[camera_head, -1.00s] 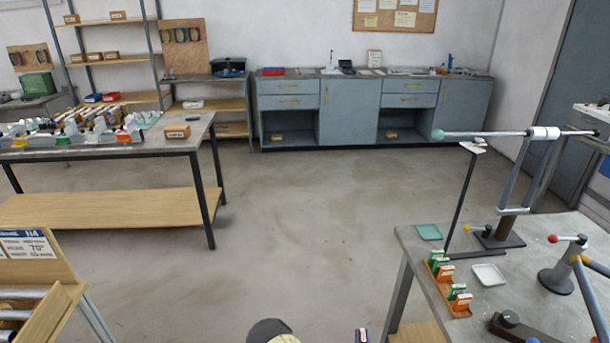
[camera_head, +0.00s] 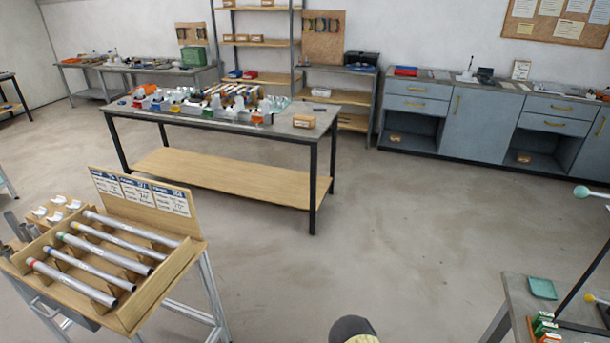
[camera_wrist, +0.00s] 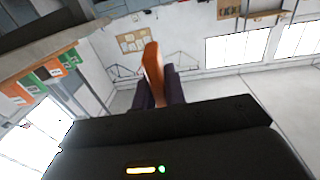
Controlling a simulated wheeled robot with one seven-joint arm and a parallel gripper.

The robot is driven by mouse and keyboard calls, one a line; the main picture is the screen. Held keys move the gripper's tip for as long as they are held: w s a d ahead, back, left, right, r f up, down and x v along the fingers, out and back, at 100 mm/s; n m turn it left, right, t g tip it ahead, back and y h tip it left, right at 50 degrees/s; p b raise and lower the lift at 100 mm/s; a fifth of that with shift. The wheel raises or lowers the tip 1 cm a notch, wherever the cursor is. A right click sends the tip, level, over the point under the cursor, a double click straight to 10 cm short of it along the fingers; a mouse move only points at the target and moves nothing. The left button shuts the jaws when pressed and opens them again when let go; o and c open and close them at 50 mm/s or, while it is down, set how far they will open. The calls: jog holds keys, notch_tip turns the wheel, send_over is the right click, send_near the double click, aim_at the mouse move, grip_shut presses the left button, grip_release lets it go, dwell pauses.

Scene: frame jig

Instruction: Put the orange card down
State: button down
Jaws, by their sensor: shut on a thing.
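The orange card (camera_wrist: 152,62) stands out from between the fingers of my gripper (camera_wrist: 158,92) in the wrist view, seen nearly edge-on. My gripper is shut on it, and it appears to be held in the air. In the head view neither the card nor the fingertips show. Several green and orange cards (camera_head: 544,326) stand near the corner of the right table (camera_head: 518,290), partly cut off by the frame. Green and orange cards (camera_wrist: 48,76) also show at the upper left of the wrist view, apart from the held card.
A pale green square (camera_head: 542,289) lies on the right table, beside a dark upright post. A wooden tube rack (camera_head: 150,315) stands at left front. A workbench (camera_head: 225,122) full of parts stands behind. The floor (camera_head: 410,240) between is clear.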

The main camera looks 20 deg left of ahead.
notch_tip(320, 180, up, 9)
jog(key=p, duration=0.7)
jog(key=shift+s, duration=0.15)
jog(key=shift+a, duration=0.1)
jog(key=shift+a, duration=0.1)
